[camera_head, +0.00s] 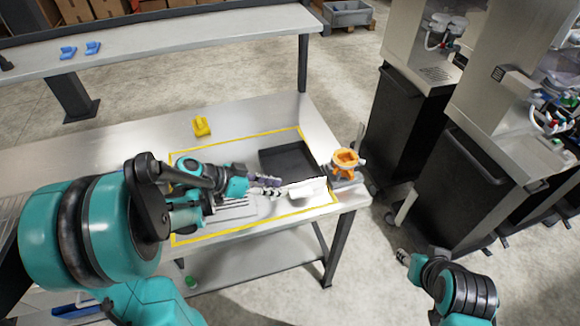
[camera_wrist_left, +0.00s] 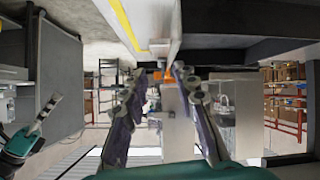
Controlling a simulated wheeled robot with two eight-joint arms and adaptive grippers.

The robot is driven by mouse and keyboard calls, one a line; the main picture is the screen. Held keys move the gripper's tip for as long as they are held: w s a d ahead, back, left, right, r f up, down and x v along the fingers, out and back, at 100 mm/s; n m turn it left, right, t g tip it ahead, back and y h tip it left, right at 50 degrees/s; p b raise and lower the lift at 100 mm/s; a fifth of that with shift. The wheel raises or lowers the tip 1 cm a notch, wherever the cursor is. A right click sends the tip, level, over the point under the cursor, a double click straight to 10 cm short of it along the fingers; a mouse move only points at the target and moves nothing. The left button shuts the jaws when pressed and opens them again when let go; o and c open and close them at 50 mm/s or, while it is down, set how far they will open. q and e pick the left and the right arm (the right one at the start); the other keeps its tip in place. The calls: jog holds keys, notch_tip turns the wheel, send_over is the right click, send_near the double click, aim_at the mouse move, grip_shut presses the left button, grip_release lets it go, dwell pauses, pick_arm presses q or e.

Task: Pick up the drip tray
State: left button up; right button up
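A slotted silver tray (camera_head: 236,209), which looks like the drip tray, lies on the table inside the yellow outline, partly hidden by my left arm. A shallow black tray (camera_head: 288,160) lies behind it; a dark body fills the upper right of the left wrist view (camera_wrist_left: 250,22). My left gripper (camera_head: 279,186) is low over the table between these trays and a white piece (camera_head: 307,189). Its fingers stand apart with nothing between them in the left wrist view (camera_wrist_left: 156,85). My right gripper (camera_head: 402,257) hangs right of the table, too small to read.
An orange funnel-like part (camera_head: 345,162) stands on a grey base at the table's right corner. A yellow holder (camera_head: 201,126) sits behind the outline. Dispensers on black cabinets (camera_head: 450,175) stand to the right. A shelf with blue holders (camera_head: 92,48) runs behind.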

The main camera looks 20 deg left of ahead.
aim_at(290, 186)
pick_arm(q)
jog(key=shift+w+a+m+t+h, duration=0.3)
jog(key=shift+w+a+m+h, duration=0.2)
jog(key=shift+a+m+h, duration=0.25)
jog(key=shift+a+m, duration=0.25)
jog(key=shift+w+f+h, duration=0.15)
jog(key=shift+f+h, duration=0.05)
jog(key=shift+h, duration=0.05)
jog(key=b+x, duration=0.2)
jog(key=x, duration=0.4)
jog(key=shift+w+d+f, duration=0.15)
jog(key=shift+d+f, duration=0.1)
jog(key=shift+f, duration=0.05)
jog(key=shift+w+d, duration=0.25)
jog(key=shift+d, duration=0.05)
jog(key=shift+c, duration=0.4)
grip_shut()
